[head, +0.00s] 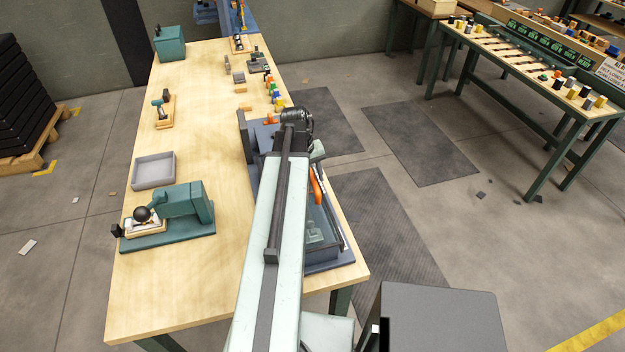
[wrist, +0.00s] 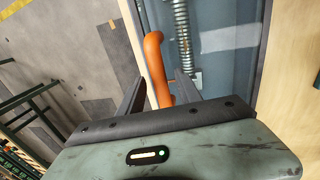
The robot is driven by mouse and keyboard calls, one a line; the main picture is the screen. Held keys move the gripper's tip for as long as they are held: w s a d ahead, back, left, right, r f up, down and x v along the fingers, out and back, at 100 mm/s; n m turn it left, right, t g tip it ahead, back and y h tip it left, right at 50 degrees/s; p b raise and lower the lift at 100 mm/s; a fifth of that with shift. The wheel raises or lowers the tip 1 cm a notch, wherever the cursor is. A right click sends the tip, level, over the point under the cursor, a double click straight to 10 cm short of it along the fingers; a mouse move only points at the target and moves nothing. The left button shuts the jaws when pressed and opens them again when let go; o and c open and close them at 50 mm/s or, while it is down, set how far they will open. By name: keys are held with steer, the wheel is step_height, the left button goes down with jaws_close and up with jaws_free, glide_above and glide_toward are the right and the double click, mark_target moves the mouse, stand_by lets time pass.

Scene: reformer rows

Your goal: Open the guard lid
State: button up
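The guarded machine stands on the right edge of the wooden bench, largely behind my arm in the head view. Its guard lid (head: 322,232) looks like a dark-framed, see-through cover, and it appears to be down. An orange bar handle (head: 317,187) runs along its right side. In the wrist view the orange handle (wrist: 154,62) is close, beside a coiled spring and grey-blue machine surfaces. My gripper (wrist: 158,88) is open, with one dark finger on each side of the handle's near end. A gap shows on the right; contact on the left is unclear.
A green press (head: 180,215) and a grey tray (head: 154,170) stand left of my arm on the bench (head: 200,100). Small coloured parts (head: 276,95) lie beyond the machine. Dark floor mats (head: 385,230) lie right of the bench. Another table (head: 520,65) stands back right.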

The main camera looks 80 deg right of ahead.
jaws_close()
stand_by(1.3)
